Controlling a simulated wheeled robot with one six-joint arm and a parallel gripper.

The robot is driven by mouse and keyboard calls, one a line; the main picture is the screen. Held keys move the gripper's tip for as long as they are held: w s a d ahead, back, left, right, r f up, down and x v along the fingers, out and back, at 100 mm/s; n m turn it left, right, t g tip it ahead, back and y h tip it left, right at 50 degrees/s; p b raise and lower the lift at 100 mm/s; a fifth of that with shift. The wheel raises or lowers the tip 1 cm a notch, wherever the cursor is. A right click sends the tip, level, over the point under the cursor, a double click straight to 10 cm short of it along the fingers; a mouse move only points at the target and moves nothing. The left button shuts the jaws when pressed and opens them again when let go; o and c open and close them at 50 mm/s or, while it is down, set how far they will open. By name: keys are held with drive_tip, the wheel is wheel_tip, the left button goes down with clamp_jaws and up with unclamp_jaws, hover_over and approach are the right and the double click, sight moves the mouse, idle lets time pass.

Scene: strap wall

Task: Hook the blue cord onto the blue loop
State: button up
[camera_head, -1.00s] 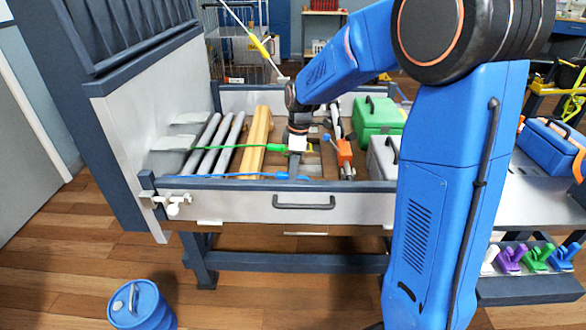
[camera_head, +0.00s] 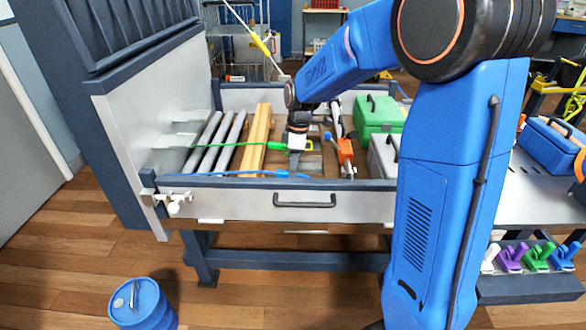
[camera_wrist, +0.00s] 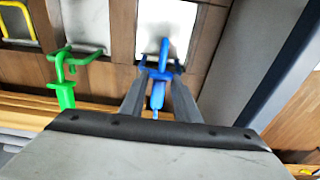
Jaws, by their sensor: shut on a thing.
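My gripper (camera_wrist: 160,100) is shut on the blue hook (camera_wrist: 163,52) at the end of the blue cord. In the head view my gripper (camera_head: 297,168) is low inside the open drawer, behind its front wall. The blue cord (camera_head: 225,174) runs from the drawer's left side along the inside of the front wall to my gripper. In the wrist view the blue hook lies between the fingers, its curved end pointing away from me over a pale panel.
A green hook (camera_wrist: 65,78) on a green cord (camera_head: 215,147) lies left of my gripper. The drawer (camera_head: 250,201) holds grey pipes (camera_head: 203,142), yellow wooden bars (camera_head: 256,140), an orange tool (camera_head: 345,152) and a green case (camera_head: 376,117). A blue drum (camera_head: 142,306) stands on the floor.

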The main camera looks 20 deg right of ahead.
sight(280, 171)
drive_tip(key=shift+w+a, duration=0.1)
drive_tip(key=shift+a, duration=0.25)
drive_tip(key=shift+w+a, duration=0.1)
drive_tip(key=shift+a, duration=0.25)
drive_tip(key=shift+w+a, duration=0.2)
drive_tip(key=shift+a, duration=0.4)
drive_tip(key=shift+w+a, duration=0.2)
drive_tip(key=shift+a, duration=0.4)
idle(0.4)
drive_tip(key=o, duration=1.2)
